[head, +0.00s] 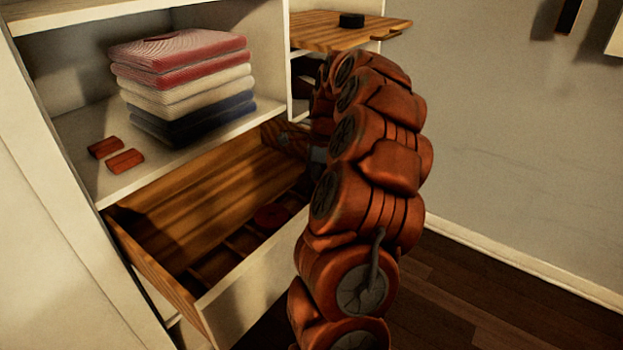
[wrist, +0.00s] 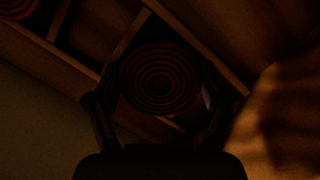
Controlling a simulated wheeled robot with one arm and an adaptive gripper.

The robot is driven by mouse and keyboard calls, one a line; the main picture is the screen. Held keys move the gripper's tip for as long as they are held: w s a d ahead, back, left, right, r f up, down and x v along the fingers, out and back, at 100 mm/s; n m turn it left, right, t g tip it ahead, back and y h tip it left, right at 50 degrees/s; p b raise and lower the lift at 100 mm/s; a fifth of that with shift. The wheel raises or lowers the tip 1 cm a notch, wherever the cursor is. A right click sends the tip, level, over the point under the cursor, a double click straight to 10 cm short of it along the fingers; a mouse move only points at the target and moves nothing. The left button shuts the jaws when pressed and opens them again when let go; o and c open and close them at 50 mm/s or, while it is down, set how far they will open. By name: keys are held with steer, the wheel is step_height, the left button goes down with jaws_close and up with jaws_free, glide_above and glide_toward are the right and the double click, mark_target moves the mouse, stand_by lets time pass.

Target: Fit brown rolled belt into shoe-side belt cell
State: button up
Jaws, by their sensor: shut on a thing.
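The brown rolled belt (wrist: 160,82) shows as a dark spiral in the wrist view. My gripper (wrist: 158,88) is shut on it, with a finger on either side. Thin wooden dividers (wrist: 132,34) show around and behind the belt. The picture is dark, and I cannot tell whether the belt is above the cells or partly inside one. In the head view the open wooden drawer (head: 152,235) has divided cells along its front. My arm hides the gripper, the held belt and the drawer's right end there. No shoes are clearly visible.
A red rolled belt (head: 271,216) lies in a drawer cell and shows in the wrist view (wrist: 16,8). Folded clothes (head: 185,85) and two small red-brown pieces (head: 125,161) are on the shelf above. A black roll (head: 352,20) sits on a wooden pull-out board (head: 325,30).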

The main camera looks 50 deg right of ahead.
steer(key=shift+f, duration=0.15)
steer(key=o, duration=1.3)
steer(key=shift+c, duration=0.2)
step_height(320, 180, up, 12)
steer(key=s+d, duration=0.1)
steer(key=shift+s+d+f, duration=0.15)
steer(key=shift+s+d, duration=0.2)
steer(key=shift+a, duration=0.1)
